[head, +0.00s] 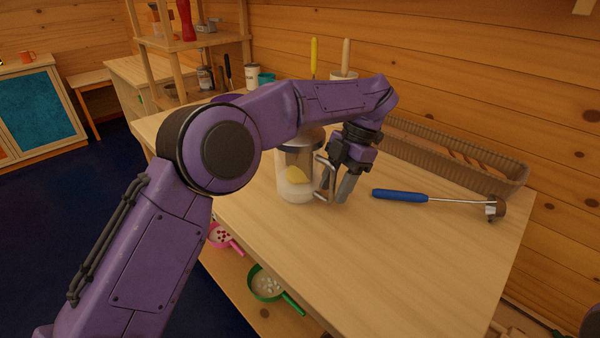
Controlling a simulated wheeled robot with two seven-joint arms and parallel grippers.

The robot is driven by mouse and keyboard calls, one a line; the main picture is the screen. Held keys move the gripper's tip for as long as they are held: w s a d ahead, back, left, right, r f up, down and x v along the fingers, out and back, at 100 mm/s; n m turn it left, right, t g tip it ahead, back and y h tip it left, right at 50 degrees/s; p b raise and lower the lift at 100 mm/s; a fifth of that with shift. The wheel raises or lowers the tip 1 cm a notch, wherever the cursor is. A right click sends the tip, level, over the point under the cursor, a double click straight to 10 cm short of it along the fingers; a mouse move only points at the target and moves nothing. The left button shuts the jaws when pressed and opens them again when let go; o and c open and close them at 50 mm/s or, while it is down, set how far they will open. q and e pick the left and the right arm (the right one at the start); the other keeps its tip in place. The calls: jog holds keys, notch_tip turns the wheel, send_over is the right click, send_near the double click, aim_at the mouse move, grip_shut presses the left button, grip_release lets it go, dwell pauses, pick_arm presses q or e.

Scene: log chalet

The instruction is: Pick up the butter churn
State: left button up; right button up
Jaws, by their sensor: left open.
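The butter churn (292,186) appears to be the clear jar with a metal side handle, standing upright on the wooden counter. It has white and yellow contents. My purple left arm crosses in front of its top and hides part of it. My left gripper (338,190) points down at the churn's right side, by the handle. Its fingers are open. I cannot tell whether a finger touches the handle. My right gripper does not show.
A blue-handled tool (402,196) lies to the right on the counter (370,270). A long woven basket (440,150) stands along the log wall. Pots with upright utensils stand behind my arm. Green (266,283) and pink pans sit on a lower shelf. The front counter is clear.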

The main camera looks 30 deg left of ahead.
pick_arm(q)
grip_shut()
dwell(1.4)
